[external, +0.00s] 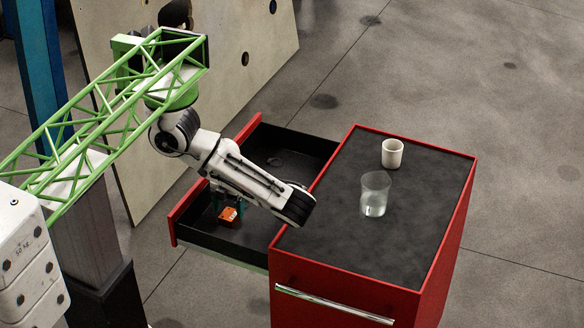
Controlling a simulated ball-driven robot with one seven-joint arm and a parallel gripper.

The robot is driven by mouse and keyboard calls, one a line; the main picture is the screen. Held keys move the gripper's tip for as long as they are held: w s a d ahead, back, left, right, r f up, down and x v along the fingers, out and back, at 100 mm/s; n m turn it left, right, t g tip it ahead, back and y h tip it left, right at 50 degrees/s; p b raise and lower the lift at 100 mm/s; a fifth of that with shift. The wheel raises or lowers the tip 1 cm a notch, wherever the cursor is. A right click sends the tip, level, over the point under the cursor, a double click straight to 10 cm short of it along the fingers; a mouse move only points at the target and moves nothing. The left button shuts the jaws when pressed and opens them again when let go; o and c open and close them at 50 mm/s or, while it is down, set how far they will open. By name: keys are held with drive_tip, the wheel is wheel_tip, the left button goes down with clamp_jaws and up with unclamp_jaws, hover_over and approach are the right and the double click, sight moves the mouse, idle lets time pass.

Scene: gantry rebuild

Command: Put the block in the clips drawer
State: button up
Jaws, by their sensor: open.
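A small orange block (228,214) is at the open drawer, near its front left part in the picture. The drawer (283,145) is pulled out to the left from the red cabinet, with a black inside and a red front panel. My gripper (228,206) points down into the drawer, with its dark teal fingers around the top of the block. The jaws are open. Whether the block rests on the drawer floor is hard to tell. My arm hides part of the drawer's middle.
The red cabinet (345,298) has a dark top holding a white cup (392,153) and a clear glass (375,194) that seems partly filled. A second, closed drawer front has a silver handle (333,305). A large pale panel (240,25) stands behind the arm.

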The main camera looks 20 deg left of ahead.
sight(230, 214)
wheel_tip(230, 214, up, 12)
drive_tip(key=p, duration=0.7)
drive_tip(key=shift+r, duration=0.25)
drive_tip(key=shift+a, duration=0.1)
